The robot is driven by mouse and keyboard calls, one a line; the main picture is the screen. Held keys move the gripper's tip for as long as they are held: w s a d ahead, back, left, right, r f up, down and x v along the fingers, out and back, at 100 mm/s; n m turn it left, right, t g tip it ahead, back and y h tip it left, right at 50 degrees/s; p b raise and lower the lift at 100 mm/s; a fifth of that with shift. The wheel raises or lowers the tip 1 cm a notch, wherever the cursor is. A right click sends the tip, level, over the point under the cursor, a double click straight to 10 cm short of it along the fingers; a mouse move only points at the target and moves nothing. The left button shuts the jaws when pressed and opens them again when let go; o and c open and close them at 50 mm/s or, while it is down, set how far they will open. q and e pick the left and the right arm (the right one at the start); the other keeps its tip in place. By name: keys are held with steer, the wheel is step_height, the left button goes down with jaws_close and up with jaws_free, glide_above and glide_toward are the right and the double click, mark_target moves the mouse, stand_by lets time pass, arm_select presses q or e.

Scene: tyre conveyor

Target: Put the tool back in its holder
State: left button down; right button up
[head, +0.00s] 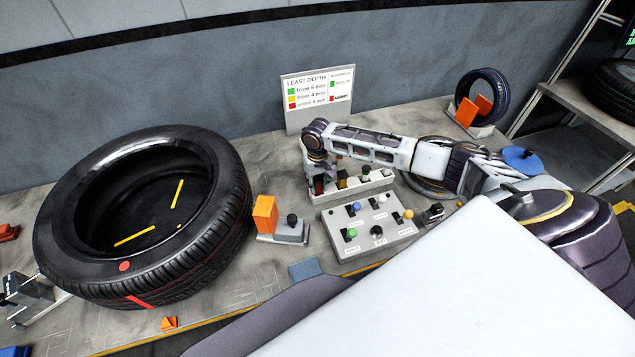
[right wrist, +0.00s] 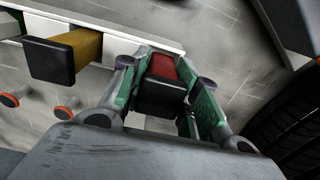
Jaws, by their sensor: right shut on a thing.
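The tool is a red block with a black end cap (right wrist: 165,85). My right gripper (right wrist: 165,98) is shut on it, with green-padded fingers on both sides. In the head view my right gripper (head: 318,168) is at the left end of the white holder (head: 372,191), and the red tool (head: 319,185) shows below it. The white holder (right wrist: 110,28) runs just behind the tool in the right wrist view. I cannot tell whether the tool is seated in its slot. A yellow tool (right wrist: 62,58) and a green tool (head: 365,175) stand in the holder. My left gripper is not in view.
A large tyre (head: 215,235) lies left of the holder. A button panel (head: 370,227) stands in front of it, and a depth sign (head: 318,98) behind. An orange-and-grey fixture (head: 285,230) sits between tyre and panel. A small wheel (head: 482,90) is at the back right.

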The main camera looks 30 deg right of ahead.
steer(key=o, duration=1.2)
steer(key=shift+o, duration=0.2)
steer(key=shift+r, duration=6)
